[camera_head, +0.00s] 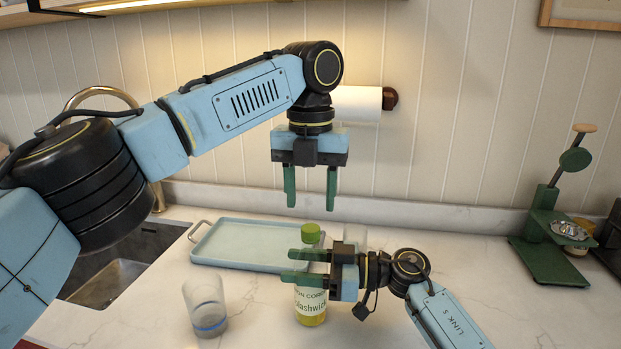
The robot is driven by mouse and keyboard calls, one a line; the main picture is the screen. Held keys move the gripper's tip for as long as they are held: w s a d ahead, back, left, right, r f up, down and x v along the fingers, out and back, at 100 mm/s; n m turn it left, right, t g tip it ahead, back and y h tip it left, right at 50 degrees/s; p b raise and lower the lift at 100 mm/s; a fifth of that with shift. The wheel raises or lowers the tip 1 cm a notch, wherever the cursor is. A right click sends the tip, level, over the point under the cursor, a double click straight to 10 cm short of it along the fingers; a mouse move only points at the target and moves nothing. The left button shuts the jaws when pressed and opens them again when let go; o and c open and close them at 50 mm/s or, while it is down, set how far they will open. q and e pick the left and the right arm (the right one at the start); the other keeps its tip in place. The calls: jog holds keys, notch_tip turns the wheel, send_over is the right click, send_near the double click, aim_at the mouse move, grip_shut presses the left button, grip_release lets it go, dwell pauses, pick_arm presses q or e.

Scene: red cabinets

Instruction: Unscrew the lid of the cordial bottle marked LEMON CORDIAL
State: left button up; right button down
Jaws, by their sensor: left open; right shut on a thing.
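The cordial bottle (311,306) stands upright on the worktop with yellow liquid and a white label. The label's visible letters read "ON CORDIAL"; its start is not legible. Its green lid (311,234) is on top. My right gripper (287,266) comes in from the right and is shut on the bottle below the lid, its green fingers lying across it and hiding part of it. My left gripper (311,207) is open and empty, pointing down just above the lid, with its fingers apart and not touching it.
A pale blue tray (215,255) lies behind the bottle. A clear tumbler with a blue band (205,307) stands at left, by the sink (112,283). A paper roll (357,104) hangs on the wall. A green stand (545,245) is at right. The worktop between has free room.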

aim_at(310, 228)
pick_arm(q)
jog(key=shift+f, duration=2.7)
jog(key=c, duration=1)
jog(key=shift+c, duration=0.2)
